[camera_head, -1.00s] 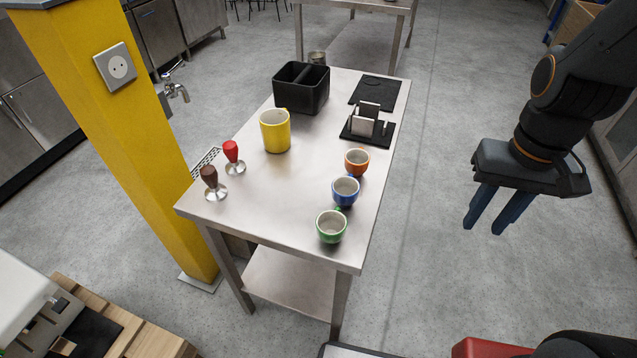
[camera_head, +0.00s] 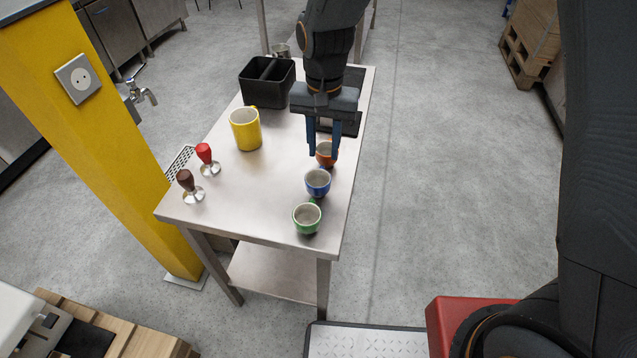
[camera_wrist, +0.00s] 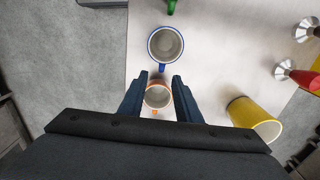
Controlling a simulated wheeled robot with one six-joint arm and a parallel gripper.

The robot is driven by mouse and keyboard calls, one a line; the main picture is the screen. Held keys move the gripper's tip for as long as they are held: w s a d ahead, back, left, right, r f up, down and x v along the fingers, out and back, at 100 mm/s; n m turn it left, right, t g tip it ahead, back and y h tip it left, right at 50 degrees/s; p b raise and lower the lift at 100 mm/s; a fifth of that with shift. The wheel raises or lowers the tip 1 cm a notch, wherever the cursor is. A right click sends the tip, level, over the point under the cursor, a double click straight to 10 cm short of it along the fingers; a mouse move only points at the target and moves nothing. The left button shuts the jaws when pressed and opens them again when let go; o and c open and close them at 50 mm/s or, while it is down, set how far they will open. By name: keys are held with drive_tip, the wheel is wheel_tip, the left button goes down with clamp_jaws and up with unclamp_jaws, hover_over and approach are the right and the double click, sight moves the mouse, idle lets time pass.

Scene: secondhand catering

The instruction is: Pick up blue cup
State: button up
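The blue cup (camera_head: 317,182) stands upright on the steel table, between the orange cup (camera_head: 326,154) and the green cup (camera_head: 307,218). It also shows in the wrist view (camera_wrist: 165,45), beyond my fingertips, with its handle toward my gripper. My gripper (camera_head: 324,156) is open and empty, pointing down over the orange cup. In the wrist view my gripper (camera_wrist: 161,77) has its fingers on either side of the orange cup (camera_wrist: 158,96) in the picture, which sits below them. The orange cup is partly hidden by a finger in the head view.
The steel table (camera_head: 265,190) also holds a yellow mug (camera_head: 245,130), a black bin (camera_head: 267,82), a red-handled tamper (camera_head: 207,160) and a brown-handled tamper (camera_head: 190,187). A yellow pillar (camera_head: 110,150) stands at the left. The table's middle is clear.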

sight(322, 167)
drive_tip(key=shift+s+a+f+p, duration=0.1)
drive_tip(key=shift+f+p, duration=0.25)
drive_tip(key=shift+f, duration=1.3)
drive_tip(key=shift+s+f+p, duration=0.1)
drive_tip(key=shift+f+p, duration=0.25)
drive_tip(key=shift+f, duration=1.3)
clamp_jaws()
